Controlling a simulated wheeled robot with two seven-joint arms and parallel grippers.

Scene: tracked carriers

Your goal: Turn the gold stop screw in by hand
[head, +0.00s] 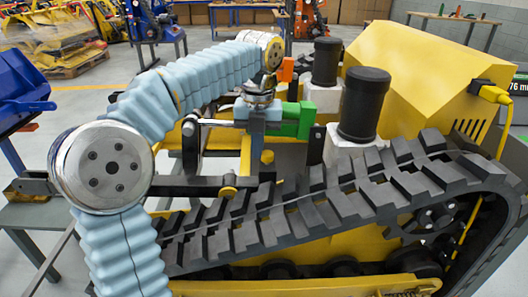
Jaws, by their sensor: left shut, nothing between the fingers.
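My left arm, in a light blue sleeve, comes in from the left and bends over the tracked carrier (330,215). I cannot tell which of these, if either, is the gold stop screw. The gripper's fingertips are hard to make out among the blocks. My right gripper is not in view.
Two black cylinders (363,104) on white blocks stand right of the gripper. The black rubber track (300,215) runs along the front. A yellow housing (425,75) with a yellow cable (508,120) is at the right. Blue machinery (20,85) stands at the left edge.

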